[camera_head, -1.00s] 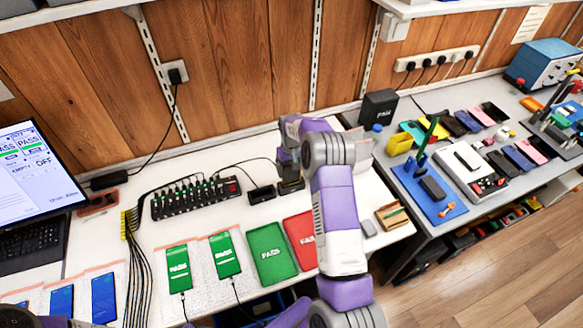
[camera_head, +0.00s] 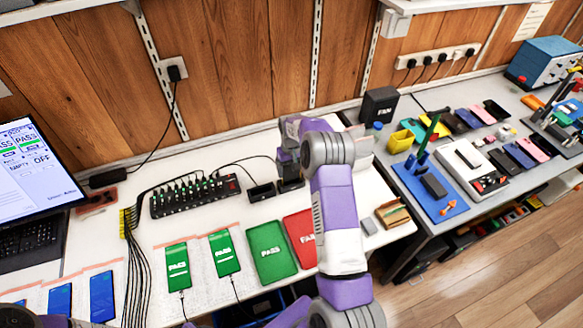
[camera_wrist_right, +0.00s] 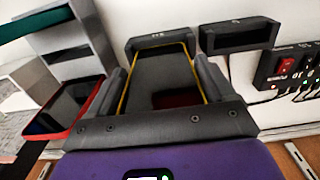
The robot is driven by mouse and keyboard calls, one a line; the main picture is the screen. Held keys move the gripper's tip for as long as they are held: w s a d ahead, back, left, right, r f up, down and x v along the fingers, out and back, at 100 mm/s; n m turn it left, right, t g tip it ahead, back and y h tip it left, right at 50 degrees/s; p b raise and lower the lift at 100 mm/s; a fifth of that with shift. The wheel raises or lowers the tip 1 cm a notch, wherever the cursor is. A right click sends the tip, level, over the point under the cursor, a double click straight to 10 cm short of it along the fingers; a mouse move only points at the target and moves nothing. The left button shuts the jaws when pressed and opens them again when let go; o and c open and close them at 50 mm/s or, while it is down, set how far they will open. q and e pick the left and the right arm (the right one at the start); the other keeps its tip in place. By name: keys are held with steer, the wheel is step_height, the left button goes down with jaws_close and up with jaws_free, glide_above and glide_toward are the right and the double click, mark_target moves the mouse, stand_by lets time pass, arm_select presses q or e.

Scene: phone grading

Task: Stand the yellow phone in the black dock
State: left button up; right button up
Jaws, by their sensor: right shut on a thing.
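The yellow phone (camera_wrist_right: 160,78) shows in the right wrist view with a thin yellow edge around a dark, reflective face. My right gripper (camera_wrist_right: 163,88) is shut on it, one finger along each side. The phone's far end meets the black dock (camera_wrist_right: 160,43) in that view; I cannot tell whether it is seated. In the head view my right gripper (camera_head: 289,184) points down at the back of the white bench and hides the phone and most of that dock. My left gripper is not in view.
A second black dock (camera_head: 262,192) stands just left of the gripper, also in the wrist view (camera_wrist_right: 238,38). A black hub (camera_head: 195,195) with cables lies further left. A red-edged phone (camera_wrist_right: 65,106) is close by in the wrist view. Green and red mats (camera_head: 272,251) lie in front.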

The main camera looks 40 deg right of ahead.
stand_by(0.5)
steer(key=shift+f+b, duration=0.45)
steer(key=shift+f, duration=0.2)
steer(key=o, duration=1)
steer(key=shift+o, duration=0.2)
steer(key=shift+r+p, duration=2.1)
steer(key=shift+r, duration=1.45)
